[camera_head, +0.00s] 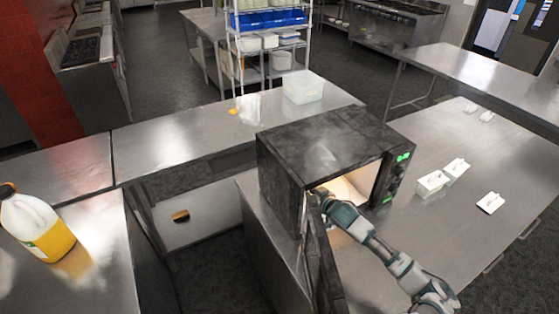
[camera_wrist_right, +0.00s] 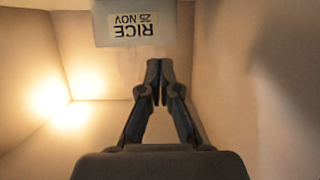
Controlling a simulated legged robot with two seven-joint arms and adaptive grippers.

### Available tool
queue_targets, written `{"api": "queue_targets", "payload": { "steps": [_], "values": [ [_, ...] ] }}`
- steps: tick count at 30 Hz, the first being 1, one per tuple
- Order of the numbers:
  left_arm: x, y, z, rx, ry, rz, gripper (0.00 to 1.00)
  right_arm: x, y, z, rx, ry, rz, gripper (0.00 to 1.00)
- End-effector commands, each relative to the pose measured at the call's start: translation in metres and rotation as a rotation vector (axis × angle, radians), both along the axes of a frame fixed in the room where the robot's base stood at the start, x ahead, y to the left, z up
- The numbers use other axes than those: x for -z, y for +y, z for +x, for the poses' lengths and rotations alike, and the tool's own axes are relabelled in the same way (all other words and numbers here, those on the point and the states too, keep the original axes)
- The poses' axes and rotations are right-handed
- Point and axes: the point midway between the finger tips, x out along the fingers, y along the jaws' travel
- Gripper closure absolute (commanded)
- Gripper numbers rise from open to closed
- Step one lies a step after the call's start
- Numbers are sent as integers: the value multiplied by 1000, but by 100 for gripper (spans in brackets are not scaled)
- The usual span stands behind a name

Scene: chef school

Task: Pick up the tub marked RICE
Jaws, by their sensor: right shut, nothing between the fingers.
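The tub marked RICE (camera_wrist_right: 134,27) shows at the top of the right wrist view. It is pale, and its label reads RICE 25 NOV, upside down in the picture. My right gripper (camera_wrist_right: 160,72) is shut and empty, with its fingertips below and to the right of the tub, apart from it in the picture. The gripper is inside the lit dark microwave (camera_head: 315,150), whose door (camera_head: 322,262) stands open. In the head view my right arm reaches in from the lower right. The tub is hidden there by the microwave. My left gripper is not in view.
The microwave walls (camera_wrist_right: 245,90) surround the gripper closely. Small white containers (camera_head: 433,183) stand on the steel counter to the right. A translucent tub (camera_head: 303,88) sits on the counter behind. A juice jug (camera_head: 38,228) stands at the left.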

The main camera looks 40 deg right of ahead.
Motion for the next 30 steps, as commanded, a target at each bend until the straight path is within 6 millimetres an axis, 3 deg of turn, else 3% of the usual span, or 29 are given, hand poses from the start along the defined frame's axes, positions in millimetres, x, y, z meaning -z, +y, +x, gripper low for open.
{"api": "queue_targets", "payload": {
  "steps": [8, 24, 27, 30],
  "values": [
    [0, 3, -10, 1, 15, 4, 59, 1, -4, 18, 2, -1, 2, 100],
    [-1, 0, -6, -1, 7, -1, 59, 1, -14, 112, 2, 0, 3, 100],
    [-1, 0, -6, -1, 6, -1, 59, 1, -15, 124, 2, 0, 2, 100],
    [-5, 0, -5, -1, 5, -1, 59, 13, -16, 121, 1, 5, 2, 100]
  ]
}}
